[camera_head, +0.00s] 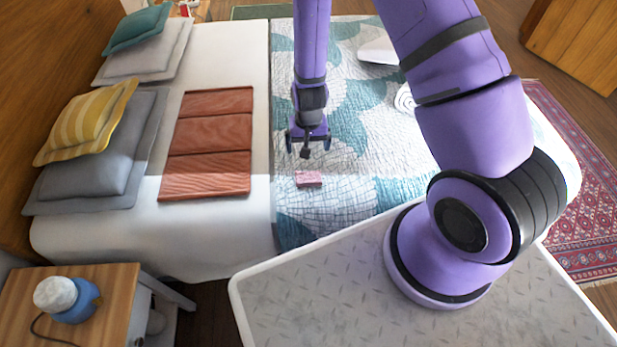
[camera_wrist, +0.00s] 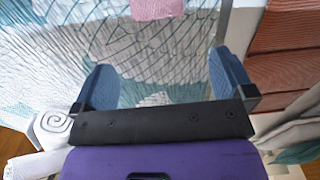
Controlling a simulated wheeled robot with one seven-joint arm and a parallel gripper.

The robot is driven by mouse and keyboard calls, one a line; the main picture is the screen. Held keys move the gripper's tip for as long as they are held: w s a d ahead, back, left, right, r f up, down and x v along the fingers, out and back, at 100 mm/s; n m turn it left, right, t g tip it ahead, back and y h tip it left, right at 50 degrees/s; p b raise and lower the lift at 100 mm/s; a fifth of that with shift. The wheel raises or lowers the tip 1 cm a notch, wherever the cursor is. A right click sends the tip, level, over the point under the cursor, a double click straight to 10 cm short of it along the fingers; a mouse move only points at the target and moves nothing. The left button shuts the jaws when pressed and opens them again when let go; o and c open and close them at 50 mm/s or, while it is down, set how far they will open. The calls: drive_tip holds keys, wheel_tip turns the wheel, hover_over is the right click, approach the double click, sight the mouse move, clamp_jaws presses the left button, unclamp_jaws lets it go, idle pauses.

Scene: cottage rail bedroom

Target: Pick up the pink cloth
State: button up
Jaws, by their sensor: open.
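The pink cloth (camera_head: 309,179) is a small folded piece lying on the patterned quilt (camera_head: 350,200) of the bed. It also shows at the top edge of the wrist view (camera_wrist: 157,8), partly cut off. My gripper (camera_head: 308,146) is open and empty above the bed, a little farther back than the cloth in the head view. In the wrist view the two blue fingertips (camera_wrist: 160,80) are spread apart with only quilt visible between them, and the cloth lies beyond them.
A folded terracotta blanket (camera_head: 210,140) lies left of the cloth on the white sheet. Pillows, including a yellow striped one (camera_head: 85,122), line the left side. A white rolled towel (camera_head: 405,99) lies on the quilt. A nightstand (camera_head: 112,300) stands at lower left.

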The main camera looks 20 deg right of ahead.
sight(309, 175)
drive_tip(key=f, duration=0.2)
drive_tip(key=s+f, duration=0.1)
drive_tip(key=shift+f, duration=0.4)
drive_tip(key=shift+a+f, duration=0.15)
drive_tip(key=shift+f, duration=4.8)
drive_tip(key=c, duration=0.7)
drive_tip(key=shift+r, duration=0.1)
drive_tip(key=shift+r, duration=0.75)
wheel_tip(309, 175, up, 2)
drive_tip(key=shift+s+r, duration=0.1)
drive_tip(key=s, duration=1)
drive_tip(key=s+r, duration=0.1)
drive_tip(key=s, duration=0.5)
drive_tip(key=shift+r, duration=0.1)
drive_tip(key=shift+w, duration=0.1)
